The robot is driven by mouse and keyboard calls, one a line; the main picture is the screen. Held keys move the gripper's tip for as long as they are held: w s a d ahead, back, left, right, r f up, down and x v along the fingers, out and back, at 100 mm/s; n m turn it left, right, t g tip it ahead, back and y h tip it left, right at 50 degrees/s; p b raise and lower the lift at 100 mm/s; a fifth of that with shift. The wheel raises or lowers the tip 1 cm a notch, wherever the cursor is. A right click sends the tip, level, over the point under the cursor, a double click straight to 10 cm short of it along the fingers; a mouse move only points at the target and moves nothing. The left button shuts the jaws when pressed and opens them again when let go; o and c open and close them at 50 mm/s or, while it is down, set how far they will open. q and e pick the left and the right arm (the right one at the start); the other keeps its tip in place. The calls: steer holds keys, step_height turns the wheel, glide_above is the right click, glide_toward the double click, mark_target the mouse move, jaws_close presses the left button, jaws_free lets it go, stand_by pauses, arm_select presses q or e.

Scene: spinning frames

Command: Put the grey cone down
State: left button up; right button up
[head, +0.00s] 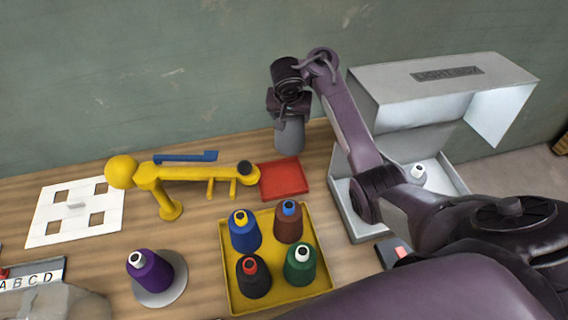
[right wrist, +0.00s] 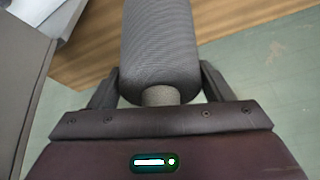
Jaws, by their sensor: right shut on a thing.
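The grey cone (head: 289,137) is in my right gripper (head: 288,112), near the back edge of the table. Its wide end points down. I cannot tell whether its base touches the table. In the right wrist view the grey cone (right wrist: 160,50) lies between the two fingers of my right gripper (right wrist: 160,85), with its narrow tube end toward the palm. My left gripper is not in view.
A red mat (head: 284,180) lies just in front of the cone. A yellow tray (head: 236,292) holds several cones. A yellow arm-like stand (head: 190,173) is left, a grey light box (head: 395,84) right with a white cone (head: 417,174). A purple cone (head: 148,270) stands on a grey disc.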

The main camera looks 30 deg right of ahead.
mark_target(290, 144)
step_height(290, 144, down, 12)
steer(key=b, duration=1)
steer(key=shift+f, duration=0.15)
steer(key=shift+s+f+b, duration=0.1)
steer(key=shift+f+b, duration=1.35)
steer(key=shift+f, duration=1.1)
steer(key=shift+f, duration=0.15)
steer(key=o, duration=1.8)
steer(key=shift+s, duration=0.1)
steer(key=shift+o, duration=0.2)
